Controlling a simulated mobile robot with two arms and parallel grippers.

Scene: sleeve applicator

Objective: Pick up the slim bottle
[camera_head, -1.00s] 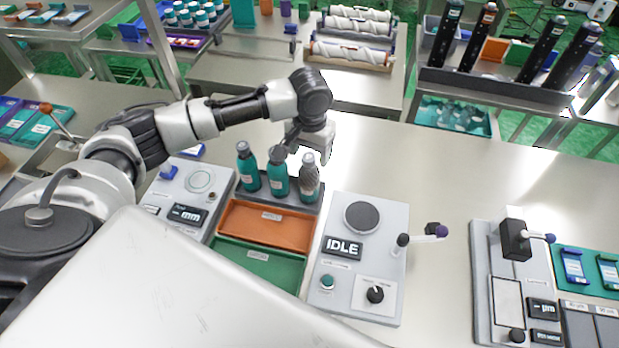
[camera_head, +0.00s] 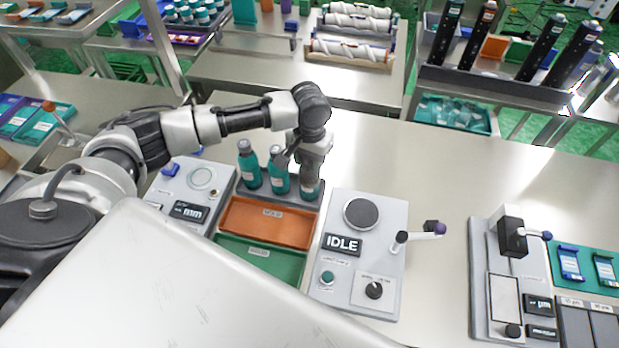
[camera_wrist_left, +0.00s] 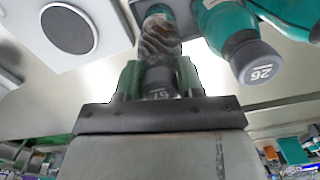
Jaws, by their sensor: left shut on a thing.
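Three teal bottles with grey caps stand in a row at the back of a tray (camera_head: 232,192). The rightmost bottle (camera_head: 309,189) has a patterned grey upper part. My left gripper (camera_head: 311,168) has come down over its top from above. In the left wrist view the fingers (camera_wrist_left: 160,80) are shut on the grey cap and neck of this bottle (camera_wrist_left: 158,38). The middle bottle (camera_head: 279,183) stands close beside it, and its cap reads 26 in the left wrist view (camera_wrist_left: 255,62). The left bottle (camera_head: 249,165) stands apart. My right gripper is not in view.
In front of the bottles lie an orange bin (camera_head: 265,222) and a green bin (camera_head: 262,258). A grey device reading IDLE (camera_head: 362,250) stands close on the right, another device (camera_head: 185,195) on the left. The table behind the bottles is clear.

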